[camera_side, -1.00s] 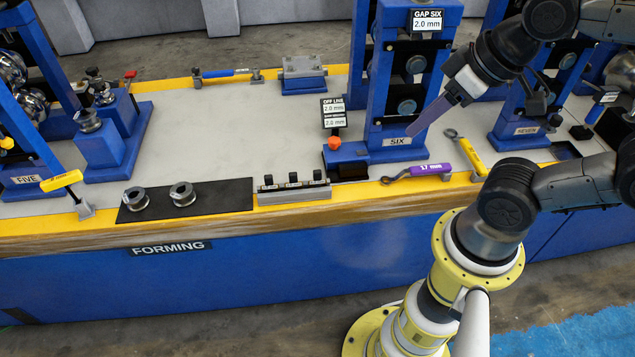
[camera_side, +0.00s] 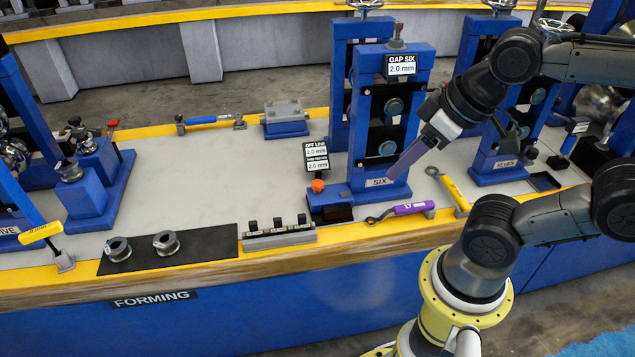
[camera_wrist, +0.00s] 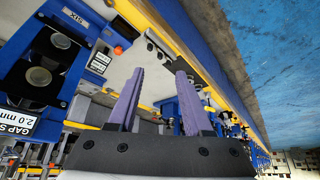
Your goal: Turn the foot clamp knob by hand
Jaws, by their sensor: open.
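An orange knob (camera_side: 318,186) stands on a small blue block (camera_side: 330,204) at the foot of the blue stand marked SIX (camera_side: 416,100); I cannot tell for certain that it is the foot clamp knob. It also shows small in the wrist view (camera_wrist: 118,50). My gripper (camera_side: 392,176) hangs in front of the stand, to the right of the knob and apart from it. In the wrist view its two purple fingers (camera_wrist: 160,75) are spread with nothing between them. In the side view the fingers overlap, and part of the stand's foot is hidden behind them.
A purple-handled wrench (camera_side: 402,209) and a yellow-handled tool (camera_side: 455,191) lie right of the block. A rack (camera_side: 278,237) and a black mat (camera_side: 206,255) with two metal rings lie along the front edge. A display (camera_side: 316,157) stands behind the knob. The grey bench top (camera_side: 220,170) is clear mid-left.

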